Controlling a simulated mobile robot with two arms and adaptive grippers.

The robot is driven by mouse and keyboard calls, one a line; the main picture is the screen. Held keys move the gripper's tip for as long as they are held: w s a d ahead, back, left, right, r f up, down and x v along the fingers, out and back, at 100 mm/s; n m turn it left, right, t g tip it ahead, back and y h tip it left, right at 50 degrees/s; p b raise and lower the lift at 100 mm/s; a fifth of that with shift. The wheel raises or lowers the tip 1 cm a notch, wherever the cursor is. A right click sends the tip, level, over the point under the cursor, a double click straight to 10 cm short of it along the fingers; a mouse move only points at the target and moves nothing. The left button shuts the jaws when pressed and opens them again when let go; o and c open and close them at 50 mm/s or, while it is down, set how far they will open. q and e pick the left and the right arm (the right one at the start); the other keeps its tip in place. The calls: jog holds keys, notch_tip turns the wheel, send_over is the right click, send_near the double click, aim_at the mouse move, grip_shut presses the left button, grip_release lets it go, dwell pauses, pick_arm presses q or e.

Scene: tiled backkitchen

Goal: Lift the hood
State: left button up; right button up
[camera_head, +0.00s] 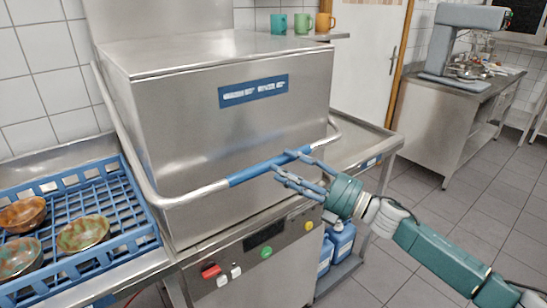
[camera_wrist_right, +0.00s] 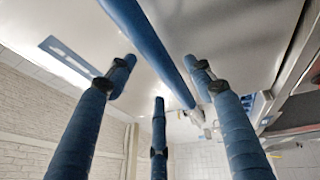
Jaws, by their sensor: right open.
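The hood (camera_head: 225,120) is a large brushed-metal box with a blue label, seated low over the machine's base. A tubular handle (camera_head: 190,194) runs around its front and sides, with a blue grip section (camera_head: 268,166) at the front. My right gripper (camera_head: 287,168) is at the right part of this blue section, fingers spread. In the right wrist view the blue bar (camera_wrist_right: 150,45) runs between the open fingers (camera_wrist_right: 158,105), which are not closed on it. I cannot tell whether any finger touches the bar. My left gripper is out of view.
A blue rack (camera_head: 100,205) with several bowls stands on the left counter. The base has a button panel (camera_head: 245,255). Cups (camera_head: 303,23) stand on a shelf behind. Blue canisters (camera_head: 342,240) sit below the right-hand counter (camera_head: 360,148). The floor on the right is clear.

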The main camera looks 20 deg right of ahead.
aim_at(277, 163)
jog(key=p+x, duration=0.1)
jog(key=x, duration=0.3)
grip_shut()
jog(key=shift+r, duration=0.1)
